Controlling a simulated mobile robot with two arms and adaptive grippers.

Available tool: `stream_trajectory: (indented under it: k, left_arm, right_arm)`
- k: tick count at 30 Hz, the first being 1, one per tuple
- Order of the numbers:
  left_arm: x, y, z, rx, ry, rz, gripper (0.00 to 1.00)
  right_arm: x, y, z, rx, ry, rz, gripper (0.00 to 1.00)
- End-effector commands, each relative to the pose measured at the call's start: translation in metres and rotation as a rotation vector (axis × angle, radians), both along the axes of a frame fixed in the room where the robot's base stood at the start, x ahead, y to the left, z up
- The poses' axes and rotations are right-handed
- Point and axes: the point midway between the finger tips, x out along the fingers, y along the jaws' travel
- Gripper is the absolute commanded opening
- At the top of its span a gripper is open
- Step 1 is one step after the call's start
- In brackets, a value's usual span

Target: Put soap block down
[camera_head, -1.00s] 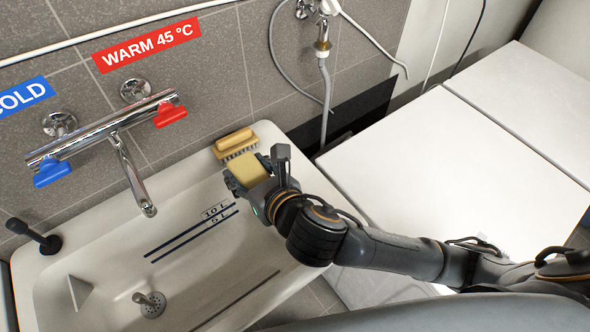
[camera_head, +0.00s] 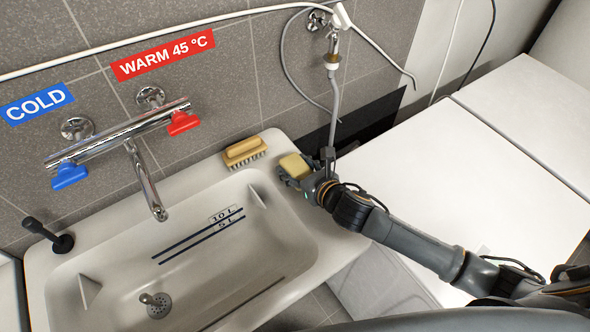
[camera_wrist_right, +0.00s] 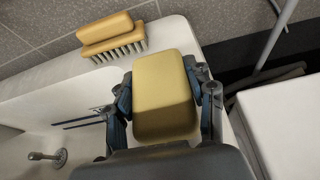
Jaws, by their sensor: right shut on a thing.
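The soap block (camera_head: 295,165) is a yellow rounded block. My right gripper (camera_head: 298,172) is shut on it at the right end of the sink rim, to the right of the brush. In the right wrist view the soap block (camera_wrist_right: 165,95) sits between both fingers of my right gripper (camera_wrist_right: 166,92), over the pale rim. I cannot tell whether its underside touches the rim. The white sink (camera_head: 215,172) has its basin to the left of the gripper. My left gripper is not in view.
A wooden scrubbing brush (camera_head: 245,151) lies on the back rim, left of the soap. A chrome tap (camera_head: 145,180) with red and blue handles reaches over the basin. A black plug handle (camera_head: 48,237) stands at the left rim. White worktops (camera_head: 450,170) lie to the right.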

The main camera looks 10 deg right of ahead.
Motion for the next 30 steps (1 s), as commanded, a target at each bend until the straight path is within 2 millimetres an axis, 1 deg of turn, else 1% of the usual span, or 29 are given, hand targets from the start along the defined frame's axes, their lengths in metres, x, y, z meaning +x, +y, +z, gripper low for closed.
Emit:
stream_trajectory:
  k: [1,4,14,15,17,18,26,30]
  left_arm:
    - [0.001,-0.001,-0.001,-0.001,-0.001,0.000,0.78]
    - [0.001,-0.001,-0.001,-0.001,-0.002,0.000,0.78]
    - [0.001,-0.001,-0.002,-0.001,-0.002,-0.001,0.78]
    - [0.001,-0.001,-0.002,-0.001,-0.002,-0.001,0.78]
    - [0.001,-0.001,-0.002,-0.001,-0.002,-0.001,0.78]
    - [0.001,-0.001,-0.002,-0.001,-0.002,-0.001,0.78]
    - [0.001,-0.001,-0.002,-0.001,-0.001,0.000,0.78]
    - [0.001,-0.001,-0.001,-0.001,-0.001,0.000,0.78]
  right_arm:
    - [0.000,0.000,-0.008,0.001,0.003,-0.002,0.10]
    - [-0.001,0.001,-0.015,0.001,0.000,0.000,0.10]
    - [-0.001,0.000,-0.018,0.000,-0.001,0.000,0.10]
    - [-0.001,0.000,-0.019,-0.001,0.001,0.000,0.56]
    - [-0.001,0.000,-0.018,-0.001,0.001,0.000,0.68]
    - [-0.001,0.000,-0.018,-0.001,0.001,0.000,0.76]
    - [-0.001,0.000,-0.018,-0.001,0.001,0.000,0.77]
    - [-0.002,0.000,-0.015,-0.001,0.001,0.000,0.77]
